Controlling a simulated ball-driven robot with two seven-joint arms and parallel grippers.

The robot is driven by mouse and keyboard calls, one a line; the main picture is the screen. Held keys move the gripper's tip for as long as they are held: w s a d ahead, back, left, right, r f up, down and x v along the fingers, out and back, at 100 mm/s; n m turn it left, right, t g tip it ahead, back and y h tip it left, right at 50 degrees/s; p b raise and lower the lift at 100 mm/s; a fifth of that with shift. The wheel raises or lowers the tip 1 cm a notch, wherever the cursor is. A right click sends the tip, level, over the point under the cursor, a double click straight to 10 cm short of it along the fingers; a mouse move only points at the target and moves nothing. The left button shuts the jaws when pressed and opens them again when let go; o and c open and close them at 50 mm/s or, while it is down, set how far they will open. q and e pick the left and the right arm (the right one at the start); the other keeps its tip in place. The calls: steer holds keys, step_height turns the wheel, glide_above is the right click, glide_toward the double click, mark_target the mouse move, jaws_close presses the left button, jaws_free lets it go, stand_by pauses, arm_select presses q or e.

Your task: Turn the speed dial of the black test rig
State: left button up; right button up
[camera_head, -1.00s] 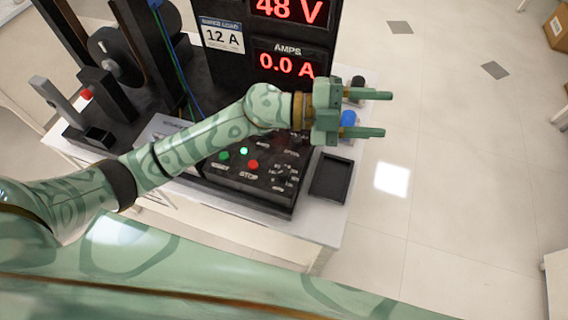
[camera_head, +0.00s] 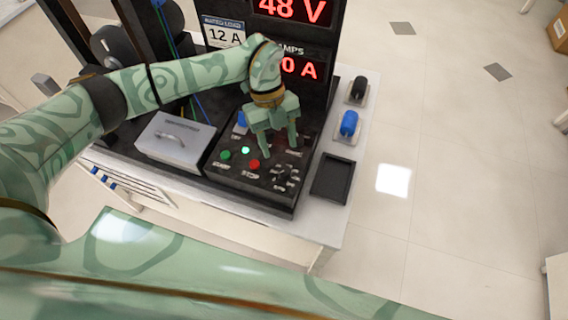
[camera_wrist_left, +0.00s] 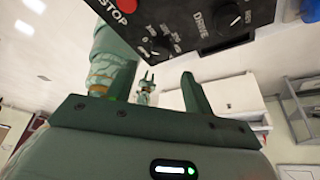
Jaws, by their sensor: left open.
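The black test rig's sloped control panel (camera_head: 225,178) has a green button, a lit green lamp, a red STOP button (camera_head: 254,164) and dials. One dial (camera_head: 285,177) with a ring of marks sits at the panel's lower right. In the left wrist view a marked dial (camera_wrist_left: 160,44) lies near STOP, and a dial labelled DRIVE (camera_wrist_left: 229,17) lies farther right. I cannot read a speed label. My left gripper (camera_head: 279,150) points down over the panel's upper right, open and empty, hiding part of it. Its fingers also show in the left wrist view (camera_wrist_left: 158,84), apart from the dials.
Red displays stand behind the panel, partly hidden by my left arm. Open floor lies farther right.

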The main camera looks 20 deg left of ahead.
mark_target(285, 170)
arm_select(q)
steer(key=x, duration=0.7)
steer(key=shift+s+d+f+b, duration=0.1)
steer(key=shift+f+b, duration=0.05)
steer(key=shift+b, duration=0.15)
steer(key=c, duration=1)
